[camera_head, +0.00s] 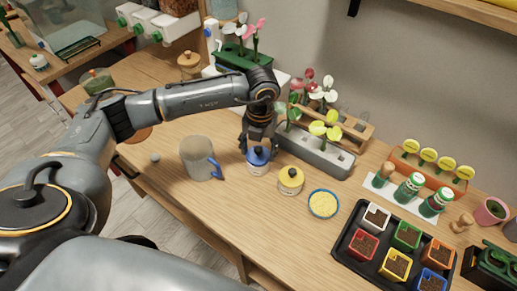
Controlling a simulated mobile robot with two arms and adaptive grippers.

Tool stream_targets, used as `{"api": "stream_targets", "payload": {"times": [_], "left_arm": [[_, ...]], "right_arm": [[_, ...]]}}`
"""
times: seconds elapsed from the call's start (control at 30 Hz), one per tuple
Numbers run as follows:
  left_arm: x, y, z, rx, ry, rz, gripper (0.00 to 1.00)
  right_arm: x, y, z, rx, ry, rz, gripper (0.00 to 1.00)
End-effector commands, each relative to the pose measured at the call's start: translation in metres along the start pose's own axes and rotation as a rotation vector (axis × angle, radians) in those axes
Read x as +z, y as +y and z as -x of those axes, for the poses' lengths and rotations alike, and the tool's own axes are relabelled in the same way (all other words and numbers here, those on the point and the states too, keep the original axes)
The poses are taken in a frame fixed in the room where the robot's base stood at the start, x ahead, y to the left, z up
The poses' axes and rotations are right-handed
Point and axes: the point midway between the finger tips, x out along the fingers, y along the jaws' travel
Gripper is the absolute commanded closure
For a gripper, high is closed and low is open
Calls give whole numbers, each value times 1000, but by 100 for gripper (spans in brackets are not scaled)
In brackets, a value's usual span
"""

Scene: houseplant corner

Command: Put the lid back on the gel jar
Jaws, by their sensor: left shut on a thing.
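My left gripper (259,144) reaches down from the left-hand arm with its fingers closed on the knob of a blue lid (258,157). The blue lid is at the top of a small white jar (257,169) standing on the wooden table. From this angle I cannot tell whether the lid is seated on the rim or just above it. The jar's label is too small to read. My right gripper is not in view.
A grey pitcher (196,156) is on the left. A grey planter (313,153) is behind. A black tray (356,259) of coloured pots is front right.

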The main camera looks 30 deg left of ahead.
Motion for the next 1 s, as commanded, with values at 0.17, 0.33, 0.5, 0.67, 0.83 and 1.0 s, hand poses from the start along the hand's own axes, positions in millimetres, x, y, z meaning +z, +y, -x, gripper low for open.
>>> {"api": "stream_targets", "payload": {"times": [0.17,0.33,0.5,0.67,0.83,1.0], "left_arm": [[0,0,0,0,0,0,59],[0,0,0,0,0,0,59],[0,0,-1,0,0,0,59],[0,0,0,0,0,0,59],[0,0,0,0,0,0,59],[0,0,0,0,0,0,30]], "right_arm": [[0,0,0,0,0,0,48],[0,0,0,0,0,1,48],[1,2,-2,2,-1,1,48],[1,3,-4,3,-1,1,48],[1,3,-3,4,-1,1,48],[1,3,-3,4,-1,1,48]]}}
